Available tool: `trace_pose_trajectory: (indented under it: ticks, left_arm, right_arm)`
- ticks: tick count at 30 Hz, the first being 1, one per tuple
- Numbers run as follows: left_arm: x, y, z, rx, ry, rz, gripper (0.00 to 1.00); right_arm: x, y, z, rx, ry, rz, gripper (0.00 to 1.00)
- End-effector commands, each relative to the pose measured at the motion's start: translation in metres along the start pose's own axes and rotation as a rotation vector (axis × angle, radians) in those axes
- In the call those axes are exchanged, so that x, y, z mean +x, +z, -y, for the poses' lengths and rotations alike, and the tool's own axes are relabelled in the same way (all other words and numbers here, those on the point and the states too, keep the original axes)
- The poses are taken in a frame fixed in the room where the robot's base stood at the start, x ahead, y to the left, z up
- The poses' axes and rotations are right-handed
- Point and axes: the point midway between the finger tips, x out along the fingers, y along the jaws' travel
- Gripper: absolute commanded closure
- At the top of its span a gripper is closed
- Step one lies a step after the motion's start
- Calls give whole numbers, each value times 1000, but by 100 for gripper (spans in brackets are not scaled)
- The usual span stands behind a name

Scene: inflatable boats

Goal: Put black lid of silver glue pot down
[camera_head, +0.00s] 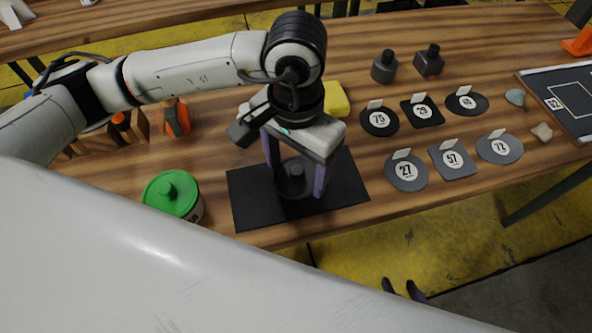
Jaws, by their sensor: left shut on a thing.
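My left gripper (296,190) points down over a black mat (345,185), with its two purple fingers either side of the black lid (291,181). It is shut on this round dark lid, whose knob shows between the fingers. The lid is low over or on the mat; I cannot tell whether it touches. No silver pot can be made out; the gripper hides part of the area. My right gripper (402,289) shows only as two dark purple fingertips, apart and empty, below the table's front edge.
A pot with a green lid (172,195) stands left of the mat. A yellow block (336,99) lies behind the gripper. Numbered dark patches (406,171) and two small dark bottles (384,67) are to the right. An orange-and-dark tool (176,118) is at the left.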

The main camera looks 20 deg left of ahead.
Motion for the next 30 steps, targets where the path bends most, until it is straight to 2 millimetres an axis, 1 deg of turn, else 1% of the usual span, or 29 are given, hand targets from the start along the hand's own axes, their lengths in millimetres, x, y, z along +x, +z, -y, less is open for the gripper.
trace_pose_trajectory:
  ticks: [1,3,5,12,17,18,20,21,30]
  left_arm:
    - [8,0,0,-2,1,4,52]
    - [16,0,0,-3,1,2,52]
    - [20,0,0,-2,0,1,52]
    - [21,0,0,-1,0,-1,52]
    - [27,0,0,-1,-1,-2,52]
    - [24,0,0,-2,0,-1,24]
    - [24,0,0,-2,0,-1,14]
    - [24,0,0,-2,0,-1,12]
    - [22,0,0,-1,0,0,12]
  right_arm:
    - [0,-3,-1,0,2,-3,63]
    - [1,-4,-3,0,5,-5,63]
    - [1,-3,-4,1,6,-4,63]
    - [2,1,-4,2,7,3,63]
    - [7,7,-4,0,6,5,63]
    - [4,5,-4,0,6,5,63]
    - [4,4,-3,0,5,3,63]
    - [3,2,-3,0,4,1,63]
    - [0,-3,0,0,1,-7,63]
